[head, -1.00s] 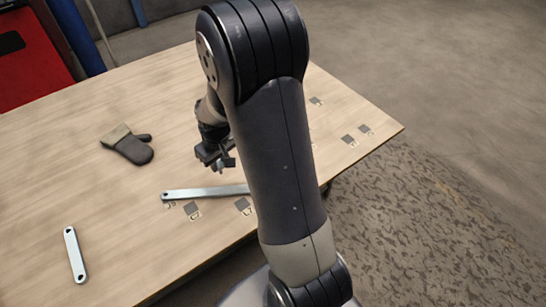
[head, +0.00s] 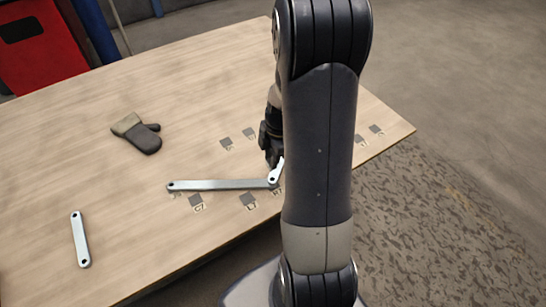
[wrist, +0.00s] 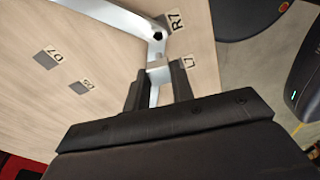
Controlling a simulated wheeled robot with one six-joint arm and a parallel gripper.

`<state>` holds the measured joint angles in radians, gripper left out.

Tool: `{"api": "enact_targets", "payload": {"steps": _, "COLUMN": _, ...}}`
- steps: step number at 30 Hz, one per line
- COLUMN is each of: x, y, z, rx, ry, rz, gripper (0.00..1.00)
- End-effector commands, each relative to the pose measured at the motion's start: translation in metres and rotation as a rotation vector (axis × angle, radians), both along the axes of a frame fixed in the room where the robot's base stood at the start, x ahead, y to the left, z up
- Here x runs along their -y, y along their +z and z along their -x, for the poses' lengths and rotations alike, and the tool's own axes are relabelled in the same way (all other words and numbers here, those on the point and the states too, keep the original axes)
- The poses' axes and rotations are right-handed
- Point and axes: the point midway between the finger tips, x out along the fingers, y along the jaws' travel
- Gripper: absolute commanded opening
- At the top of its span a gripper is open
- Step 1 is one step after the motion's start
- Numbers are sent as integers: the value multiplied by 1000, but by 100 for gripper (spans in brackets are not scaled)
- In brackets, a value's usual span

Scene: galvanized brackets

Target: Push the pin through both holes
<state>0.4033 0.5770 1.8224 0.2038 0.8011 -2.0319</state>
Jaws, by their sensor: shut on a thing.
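A long galvanized bar (head: 220,185) lies flat near the table's front edge, a hole at its left end. A shorter pale metal piece (head: 277,171) meets its right end, overlapping it there. In the wrist view the metal piece (wrist: 154,88) runs between my gripper's (wrist: 157,84) fingers up to a dark hexagonal spot (wrist: 157,36). The long bar (wrist: 132,16) slants away up-left from there. I cannot tell whether that spot is a hole or a pin's head. My gripper is shut on the metal piece; in the head view (head: 270,158) my arm partly hides it.
Another galvanized bar (head: 80,239) lies apart at the table's left. A dark glove (head: 139,134) lies farther back. Several grey labelled squares mark the wooden table (head: 90,140). The table's middle left is clear.

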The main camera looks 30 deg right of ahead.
Motion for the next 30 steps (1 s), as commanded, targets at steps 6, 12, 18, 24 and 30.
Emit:
{"api": "enact_targets", "payload": {"steps": 6, "x": 3, "y": -3, "z": 3, "rx": 1, "ry": 51, "rz": 1, "gripper": 0}}
{"api": "enact_targets", "payload": {"steps": 12, "x": 3, "y": -12, "z": 3, "rx": 0, "ry": 50, "rz": 0, "gripper": 0}}
{"api": "enact_targets", "payload": {"steps": 18, "x": 3, "y": -27, "z": 2, "rx": -1, "ry": 49, "rz": 1, "gripper": 0}}
{"api": "enact_targets", "payload": {"steps": 24, "x": 3, "y": -40, "z": 2, "rx": -1, "ry": 49, "rz": 0, "gripper": 0}}
{"api": "enact_targets", "payload": {"steps": 30, "x": 3, "y": -45, "z": 2, "rx": 0, "ry": 49, "rz": 1, "gripper": 0}}
